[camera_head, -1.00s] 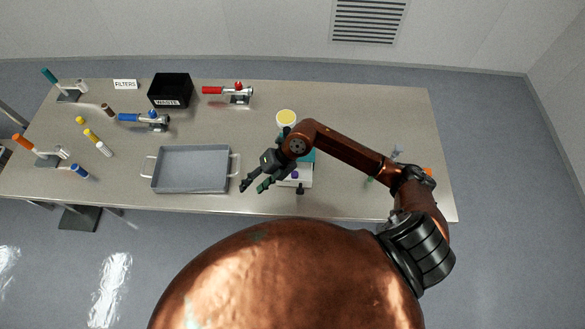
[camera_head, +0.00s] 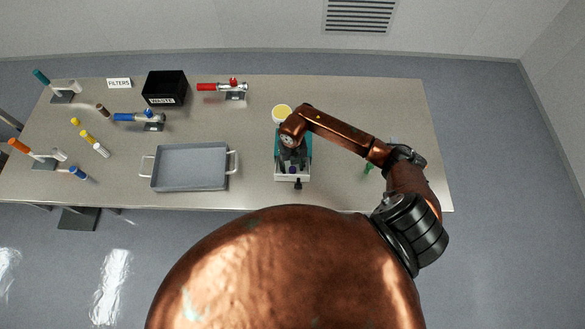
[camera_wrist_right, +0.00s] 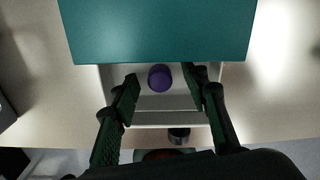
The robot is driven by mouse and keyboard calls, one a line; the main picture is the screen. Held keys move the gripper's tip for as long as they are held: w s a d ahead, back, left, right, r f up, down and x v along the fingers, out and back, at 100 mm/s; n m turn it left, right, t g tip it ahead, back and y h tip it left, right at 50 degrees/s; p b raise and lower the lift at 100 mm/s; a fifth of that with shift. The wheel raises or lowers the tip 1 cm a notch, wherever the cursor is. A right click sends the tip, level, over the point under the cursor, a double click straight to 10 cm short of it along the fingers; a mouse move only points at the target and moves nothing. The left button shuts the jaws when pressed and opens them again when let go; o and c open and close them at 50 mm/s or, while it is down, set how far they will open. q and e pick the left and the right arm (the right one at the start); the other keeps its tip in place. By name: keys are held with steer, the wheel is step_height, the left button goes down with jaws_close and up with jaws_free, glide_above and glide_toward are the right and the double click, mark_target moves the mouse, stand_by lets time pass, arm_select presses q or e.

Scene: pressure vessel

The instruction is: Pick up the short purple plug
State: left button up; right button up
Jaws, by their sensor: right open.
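The short purple plug (camera_wrist_right: 160,77) sits in a pale open drawer (camera_wrist_right: 155,103) that sticks out from under a teal-topped box (camera_wrist_right: 160,30). In the head view the box (camera_head: 307,145) stands right of the grey tray, and my right gripper (camera_head: 292,165) is over its drawer. In the wrist view my right gripper (camera_wrist_right: 160,84) is open and pointed down, with one finger on each side of the plug. I cannot tell whether the fingers touch it or how far above they are. My left gripper is not in view.
A grey tray (camera_head: 190,187) with handles lies left of the drawer. A black waste bin (camera_head: 166,83), red and blue valve fittings and several small plugs stand further left. A yellow-topped jar (camera_head: 281,112) is behind the box. The table right of my arm is mostly clear.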

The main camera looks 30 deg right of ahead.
steer(key=shift+f, duration=0.35)
steer(key=shift+c, duration=0.3)
steer(key=c, duration=0.9)
steer(key=shift+o, duration=0.2)
steer(key=shift+r, duration=0.15)
